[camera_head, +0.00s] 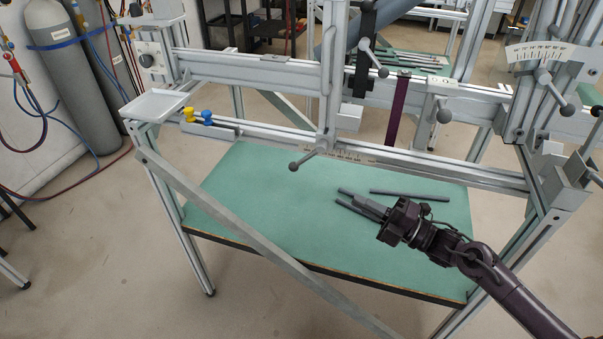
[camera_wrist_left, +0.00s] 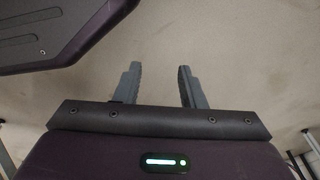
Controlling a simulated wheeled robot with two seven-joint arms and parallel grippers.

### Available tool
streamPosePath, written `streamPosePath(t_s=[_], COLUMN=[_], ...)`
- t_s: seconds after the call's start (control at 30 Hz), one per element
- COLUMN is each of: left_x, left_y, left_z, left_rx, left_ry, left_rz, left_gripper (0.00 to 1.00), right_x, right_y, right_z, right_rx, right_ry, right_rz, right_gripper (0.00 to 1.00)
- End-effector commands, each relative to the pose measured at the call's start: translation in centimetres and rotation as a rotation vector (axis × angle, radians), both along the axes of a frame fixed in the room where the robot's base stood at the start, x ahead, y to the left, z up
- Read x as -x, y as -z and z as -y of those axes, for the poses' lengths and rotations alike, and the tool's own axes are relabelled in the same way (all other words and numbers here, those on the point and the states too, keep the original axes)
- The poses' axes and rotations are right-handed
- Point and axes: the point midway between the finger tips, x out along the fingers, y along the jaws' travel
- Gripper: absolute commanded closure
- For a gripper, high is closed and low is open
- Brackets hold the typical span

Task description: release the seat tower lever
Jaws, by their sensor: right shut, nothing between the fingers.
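The middle upright post of the jig (camera_head: 333,75), which I take for the seat tower, stands on the long silver rails. A lever with ball ends (camera_head: 310,159) sits at its foot, its left ball hanging low beside the lower rail. My right gripper (camera_head: 358,200) is shut and empty, below and to the right of that lever and apart from it, over the green tabletop. My left gripper (camera_wrist_left: 159,68) is open and empty in the left wrist view, with bare floor behind its fingers. It does not show in the head view.
A right tower with an angle scale (camera_head: 538,54) carries more ball levers. A diagonal brace (camera_head: 235,225) crosses the front.

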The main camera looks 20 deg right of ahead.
Motion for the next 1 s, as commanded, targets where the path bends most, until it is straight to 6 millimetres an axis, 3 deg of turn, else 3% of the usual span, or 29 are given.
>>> streamPosePath(t_s=[0.37,1.0], left_x=[0.1,1.6], left_y=[0.0,0.5], left_z=[0.0,-0.4], left_rx=[0.0,-0.002], left_ry=[0.0,0.003], left_rz=[0.0,-0.009], left_gripper=[0.64,0.64], right_x=[-0.7,-9.0], right_y=[-0.2,-2.5], right_z=[-0.6,-8.7], right_rx=[-0.003,-0.004], right_ry=[0.003,0.004], right_rz=[-0.002,-0.003], right_gripper=[1.0,1.0])
